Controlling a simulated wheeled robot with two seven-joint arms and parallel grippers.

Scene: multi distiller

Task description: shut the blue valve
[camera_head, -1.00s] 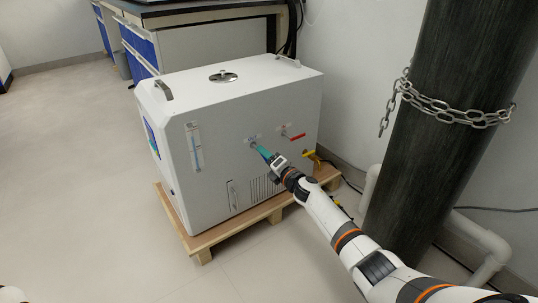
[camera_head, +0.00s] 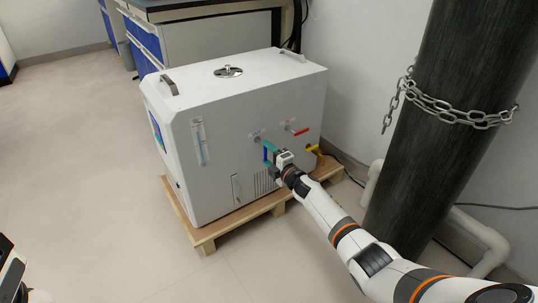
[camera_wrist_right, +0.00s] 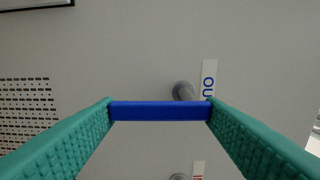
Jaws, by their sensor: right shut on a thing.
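The blue valve handle (camera_head: 265,154) is on the side panel of the white distiller (camera_head: 225,178). It hangs about upright in the head view. My right gripper (camera_head: 269,155) is shut on it. In the right wrist view the blue handle (camera_wrist_right: 160,111) lies level between the two teal fingertips, one at each side. A grey valve stem (camera_wrist_right: 183,91) shows just behind it, beside a white label that is partly hidden. A piece of my left arm (camera_head: 10,272) shows at the lower left edge; its fingers cannot be made out.
A red valve handle (camera_head: 300,131) is up and right of the blue one, and a yellow one (camera_head: 313,148) is lower right. The distiller stands on a wooden pallet (camera_head: 230,224). A dark chained cylinder (camera_head: 450,120) stands at the right. Floor is free at the left.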

